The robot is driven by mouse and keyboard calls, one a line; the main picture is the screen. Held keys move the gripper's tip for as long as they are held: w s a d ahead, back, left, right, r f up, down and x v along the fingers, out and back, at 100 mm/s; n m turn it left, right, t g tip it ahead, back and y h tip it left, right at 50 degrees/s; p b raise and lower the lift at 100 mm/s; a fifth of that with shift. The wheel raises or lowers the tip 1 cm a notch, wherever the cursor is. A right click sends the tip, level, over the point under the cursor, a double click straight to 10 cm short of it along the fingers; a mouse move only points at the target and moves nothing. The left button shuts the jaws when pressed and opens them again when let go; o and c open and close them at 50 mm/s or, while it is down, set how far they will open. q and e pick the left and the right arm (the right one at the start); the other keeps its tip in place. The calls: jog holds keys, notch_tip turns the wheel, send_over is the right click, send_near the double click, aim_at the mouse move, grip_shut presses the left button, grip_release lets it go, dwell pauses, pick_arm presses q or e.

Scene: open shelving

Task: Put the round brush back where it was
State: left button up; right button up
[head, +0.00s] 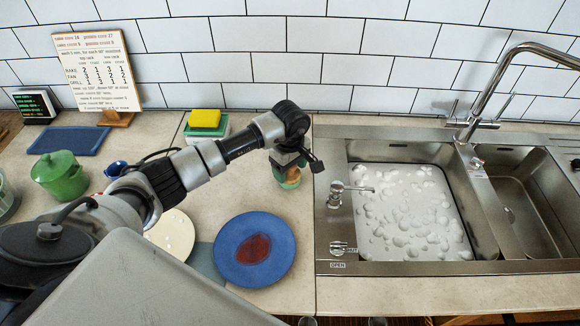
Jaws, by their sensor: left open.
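My left arm reaches in from the left, and its gripper (296,160) points down beside the left edge of the sink. The gripper is open. Right below it is a small tan and green object (289,181), partly covered by the gripper; I cannot tell whether this is the round brush or something that holds it. I cannot tell whether the fingers touch it. No other thing in view is clearly a round brush. My right gripper is out of view.
The steel sink (328,187) holds foamy water, with a tall tap (478,95) behind. A blue plate (280,262) with a red stain and a cream plate (175,236) lie in front. A yellow sponge (205,118), green pot (60,177) and sign (98,70) stand left.

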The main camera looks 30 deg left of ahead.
pick_arm(q)
jog(key=shift+r, duration=0.15)
notch_tip(320, 180, up, 11)
jog(key=shift+r+b, duration=0.1)
jog(key=shift+b, duration=0.9)
jog(key=shift+r, duration=0.4)
jog(key=shift+r, duration=0.1)
